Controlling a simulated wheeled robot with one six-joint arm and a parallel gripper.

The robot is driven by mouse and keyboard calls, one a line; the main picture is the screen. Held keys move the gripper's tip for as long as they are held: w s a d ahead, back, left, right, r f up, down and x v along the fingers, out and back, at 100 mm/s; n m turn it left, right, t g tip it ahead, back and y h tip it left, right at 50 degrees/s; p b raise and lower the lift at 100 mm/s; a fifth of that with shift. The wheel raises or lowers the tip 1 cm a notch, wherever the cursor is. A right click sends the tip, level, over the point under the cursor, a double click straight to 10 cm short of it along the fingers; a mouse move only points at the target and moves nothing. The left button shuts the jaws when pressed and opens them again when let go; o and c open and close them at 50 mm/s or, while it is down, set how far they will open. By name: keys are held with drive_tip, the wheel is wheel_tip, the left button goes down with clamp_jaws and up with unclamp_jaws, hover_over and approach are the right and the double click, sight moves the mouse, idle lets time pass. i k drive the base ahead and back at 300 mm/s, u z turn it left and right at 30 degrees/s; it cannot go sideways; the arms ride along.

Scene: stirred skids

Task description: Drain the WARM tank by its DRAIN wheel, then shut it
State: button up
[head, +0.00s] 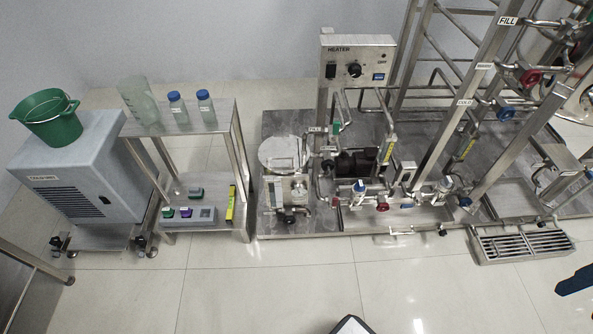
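A skid of steel pipes and frames stands at the right, with several small valve wheels. A red wheel (530,78) and a blue wheel (505,112) sit high on the sloping posts near a FILL label (508,21) and a COLD label (465,102). Low at the front are another red wheel (382,206) and another blue wheel (465,201). I cannot read which wheel is marked DRAIN, or pick out the WARM tank. A dark part at the right edge, perhaps my gripper (575,282), is cut off, apart from the wheels; its opening does not show.
A floor grate (525,244) lies at the skid's front right. A HEATER panel (358,62) stands at the back. At left are a shelf table (205,122) with bottles and a grey cabinet (75,165) bearing a green bucket (50,118). The tiled floor in front is clear.

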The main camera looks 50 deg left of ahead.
sight(292, 220)
drive_tip(key=u, duration=2.15)
drive_tip(key=k, duration=1.3)
drive_tip(key=u, duration=0.8)
drive_tip(key=i, duration=1.4)
drive_tip(key=z, duration=0.25)
